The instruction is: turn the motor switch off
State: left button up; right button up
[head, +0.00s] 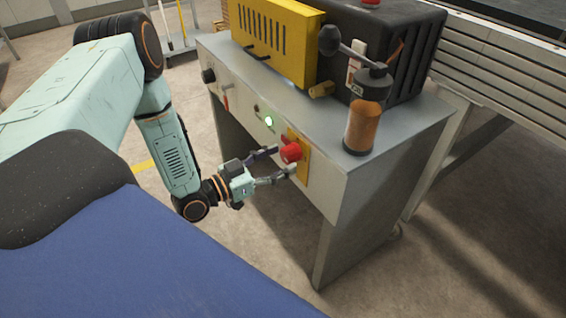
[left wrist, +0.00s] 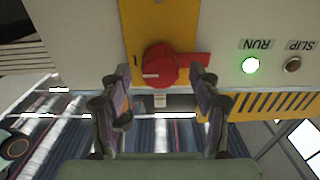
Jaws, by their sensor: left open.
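The motor switch is a red rotary knob (head: 291,153) on a yellow plate (head: 303,160) at the right end of the machine's front panel. In the left wrist view the knob (left wrist: 159,65) is centred near the top, with a white mark on its left side and a red tab to its right. My left gripper (head: 284,164) is open, its fingers pointing at the knob. In the left wrist view the fingertips (left wrist: 163,76) are on either side of the knob's lower part; I cannot tell whether they touch it. My right gripper is not in view.
A lit green RUN lamp (left wrist: 250,65) and a dark SLIP lamp (left wrist: 292,65) are beside the plate. On the bench top stand an orange jar (head: 362,125), a yellow vented box (head: 277,42) and a black housing (head: 400,45). The floor before the bench is clear.

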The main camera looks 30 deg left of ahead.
pick_arm(q)
jog(key=shift+w+d, duration=0.25)
jog(key=shift+w, duration=0.4)
jog(key=shift+s, duration=0.1)
jog(key=c, duration=1.1)
jog(key=shift+c, duration=0.2)
